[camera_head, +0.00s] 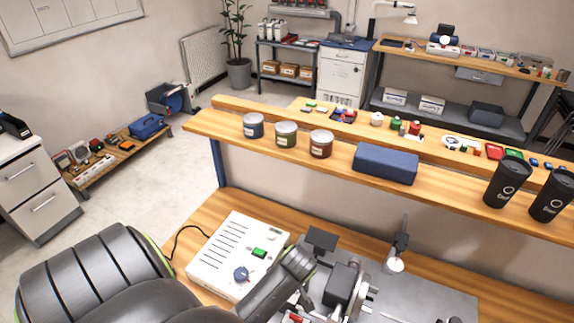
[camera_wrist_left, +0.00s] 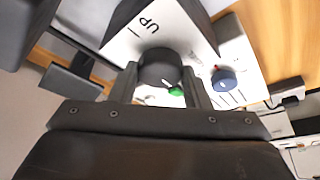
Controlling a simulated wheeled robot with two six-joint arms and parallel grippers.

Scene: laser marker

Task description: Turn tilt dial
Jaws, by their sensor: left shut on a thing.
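The tilt dial (camera_wrist_left: 158,68) is a black round knob with a white mark, on a white panel (camera_wrist_left: 178,25) lettered "UP" in the left wrist view. My left gripper (camera_wrist_left: 160,76) has one finger on each side of the knob and is shut on it. In the head view my left arm reaches in from the lower left to the machine; its fingertips and the dial cannot be made out there. My right gripper is not in view.
A white control box (camera_head: 218,250) with a blue dial (camera_head: 241,274) and a green button (camera_head: 259,252) stands beside my left arm. A wooden shelf above holds tins (camera_head: 286,134), a blue case (camera_head: 385,163) and black cups (camera_head: 508,182).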

